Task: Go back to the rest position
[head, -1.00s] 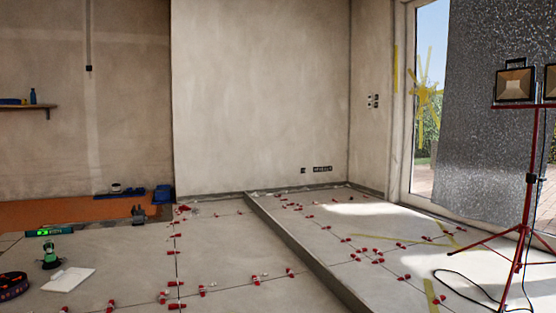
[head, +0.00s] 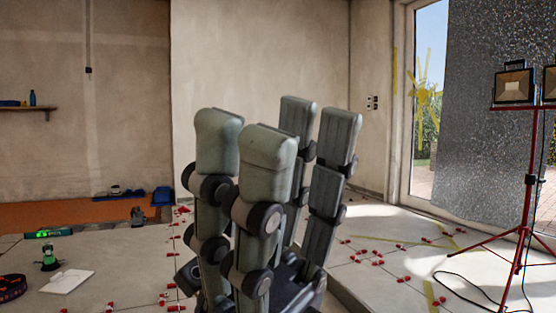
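My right gripper (head: 279,135) stands large and close in the middle of the head view, its dark grey jointed fingers pointing up. Its fingers are spread apart with a gap between the left and right sides, and nothing is held between them. It is raised in front of the tiled floor (head: 120,265) and the back wall, apart from both as far as I can see. It hides the middle of the floor and part of the raised step. My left gripper is not in view.
Red levelling clips (head: 378,262) dot the tiles. A red tripod work light (head: 530,180) with a cable stands at the right. A green suction tool (head: 49,257), a white tile piece (head: 67,281) and a green level (head: 48,233) lie at the left.

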